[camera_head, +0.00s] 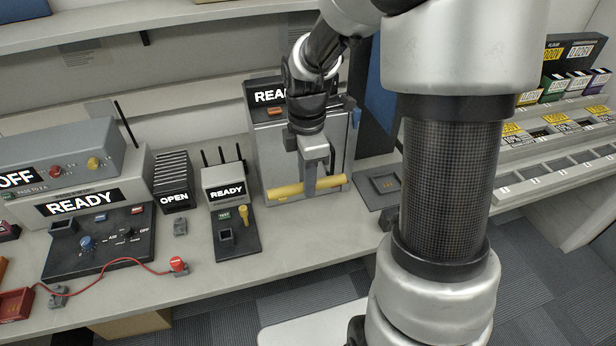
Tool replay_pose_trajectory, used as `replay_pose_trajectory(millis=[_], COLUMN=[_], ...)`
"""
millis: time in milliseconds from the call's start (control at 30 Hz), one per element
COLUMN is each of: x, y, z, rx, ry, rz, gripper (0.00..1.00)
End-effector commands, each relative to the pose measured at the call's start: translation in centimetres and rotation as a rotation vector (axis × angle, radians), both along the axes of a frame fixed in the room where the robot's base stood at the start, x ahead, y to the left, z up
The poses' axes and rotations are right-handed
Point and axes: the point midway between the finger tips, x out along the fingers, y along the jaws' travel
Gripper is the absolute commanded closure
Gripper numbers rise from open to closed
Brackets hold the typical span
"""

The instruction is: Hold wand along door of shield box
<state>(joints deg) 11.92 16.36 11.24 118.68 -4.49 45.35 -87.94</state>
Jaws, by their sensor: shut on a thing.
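The shield box (270,150) is a grey upright box with a dark top, a READY sign and an orange button. It stands at the back of the bench, with a blue handle at its right edge. My gripper (310,187) points down in front of its door and is shut on a yellow bar, which looks to be the wand (334,183). The wand lies nearly level across the lower part of the door, its right end a little higher. My arm hides part of the door and sign. I cannot tell whether the wand touches the door.
Left of the box stand a small READY unit (225,184) with antennas, an OPEN rack (173,180) and a larger READY console (95,240) with a red cable. A dark tray (386,184) lies to the right. Labelled bins (555,125) stand at far right.

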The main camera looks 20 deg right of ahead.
Motion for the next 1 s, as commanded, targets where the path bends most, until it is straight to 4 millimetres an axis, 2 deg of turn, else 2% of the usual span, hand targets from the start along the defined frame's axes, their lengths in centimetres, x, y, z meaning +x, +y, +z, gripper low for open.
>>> replay_pose_trajectory(millis=[33,333,1000], x=[0.1,1.6,8.0], y=[0.0,0.0,-0.1], z=[0.7,0.6,0.6], rx=[0.001,0.001,0.001], ry=[0.0,-0.001,-0.001], rz=[0.0,0.001,0.0], gripper=[1.0,1.0,1.0])
